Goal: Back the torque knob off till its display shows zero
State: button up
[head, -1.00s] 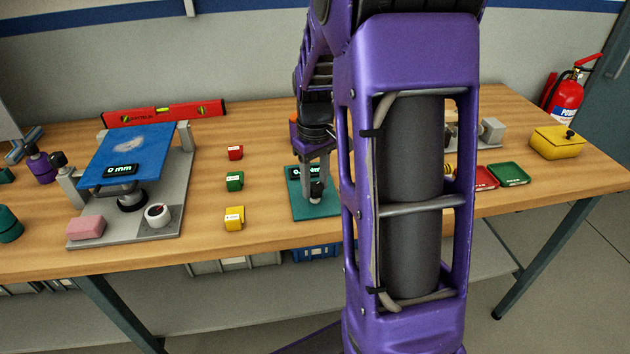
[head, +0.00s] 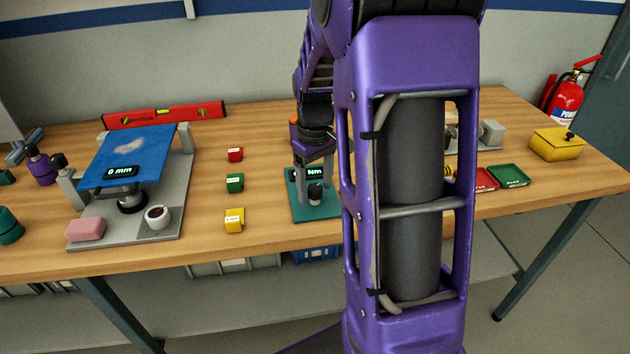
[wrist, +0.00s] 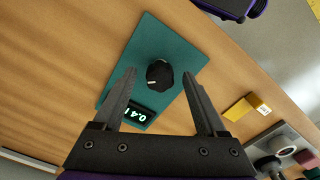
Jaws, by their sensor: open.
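The torque knob (wrist: 159,73) is a round black knob with a white pointer mark, on a teal plate (wrist: 180,35). It also shows in the head view (head: 315,193). Its display (wrist: 137,113) shows green digits that seem to start with 0.4; the rest is unclear. In the head view the display (head: 314,173) is partly hidden by my gripper, with "Nm" readable. My gripper (wrist: 158,72) is open and empty. In the wrist view its fingers lie on either side of the knob, with visible gaps; their height relative to it is hard to tell.
Small red (head: 235,154), green (head: 235,182) and yellow (head: 234,219) blocks stand left of the plate. Further left is a grey fixture (head: 165,222) with a blue pad (head: 130,155) reading 0 mm. My arm hides the table right of the plate.

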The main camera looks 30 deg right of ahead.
aim_at(315, 187)
notch_tip(315, 187, up, 18)
jog(key=p, duration=0.2)
jog(key=shift+f, duration=0.25)
dwell(0.4)
